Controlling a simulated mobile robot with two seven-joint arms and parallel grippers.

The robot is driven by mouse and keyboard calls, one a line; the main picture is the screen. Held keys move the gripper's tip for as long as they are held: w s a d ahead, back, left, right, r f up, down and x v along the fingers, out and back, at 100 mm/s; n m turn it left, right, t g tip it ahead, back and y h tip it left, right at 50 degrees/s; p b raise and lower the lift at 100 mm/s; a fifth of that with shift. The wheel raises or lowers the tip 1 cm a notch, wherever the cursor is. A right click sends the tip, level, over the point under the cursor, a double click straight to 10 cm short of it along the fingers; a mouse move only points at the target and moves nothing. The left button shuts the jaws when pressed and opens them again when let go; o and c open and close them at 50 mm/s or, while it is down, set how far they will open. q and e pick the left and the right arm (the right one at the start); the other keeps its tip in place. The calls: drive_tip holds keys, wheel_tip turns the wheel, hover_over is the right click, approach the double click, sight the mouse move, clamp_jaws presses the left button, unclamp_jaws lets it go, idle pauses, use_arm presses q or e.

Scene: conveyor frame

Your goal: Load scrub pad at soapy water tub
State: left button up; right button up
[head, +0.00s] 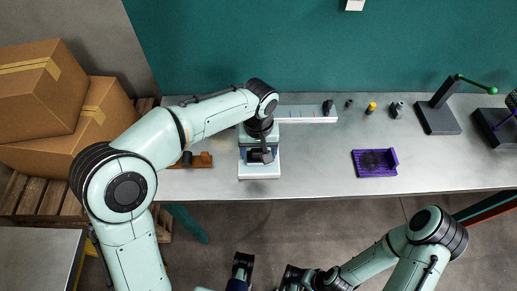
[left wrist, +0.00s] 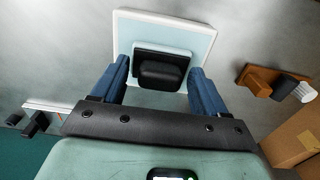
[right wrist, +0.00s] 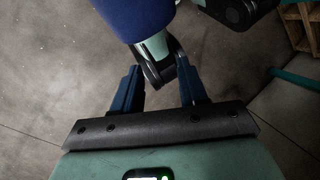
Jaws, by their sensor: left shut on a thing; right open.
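The tub (head: 259,173) is a shallow white-rimmed square on the grey bench, left of the middle in the head view. It also shows at the top of the left wrist view (left wrist: 207,35). The scrub pad (left wrist: 160,75) has a dark base and a black handle, and sits over the tub's near part in that view. My left gripper (left wrist: 160,72) is shut on the pad's handle, pointing down at the tub. I cannot tell whether the pad touches the tub's surface. My right gripper (right wrist: 158,80) is open and empty, low in front of the bench.
A brown block rack (head: 197,161) stands left of the tub. A white strip (head: 310,115) lies behind it. A purple tray (head: 376,163) and a black stand (head: 438,117) with a green-knobbed lever are to the right. Bare bench lies between tub and tray. Cardboard boxes (head: 70,130) are at left.

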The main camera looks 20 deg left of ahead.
sight(258, 150)
use_arm(q)
drive_tip(key=shift+f, duration=0.15)
wheel_tip(258, 150, up, 3)
drive_tip(key=p, duration=0.2)
drive_tip(key=shift+p, duration=0.4)
wheel_tip(258, 150, up, 2)
drive_tip(key=shift+r+p, duration=0.1)
drive_tip(key=shift+p, duration=0.75)
drive_tip(key=shift+r+p, duration=0.85)
drive_tip(key=shift+r, duration=0.2)
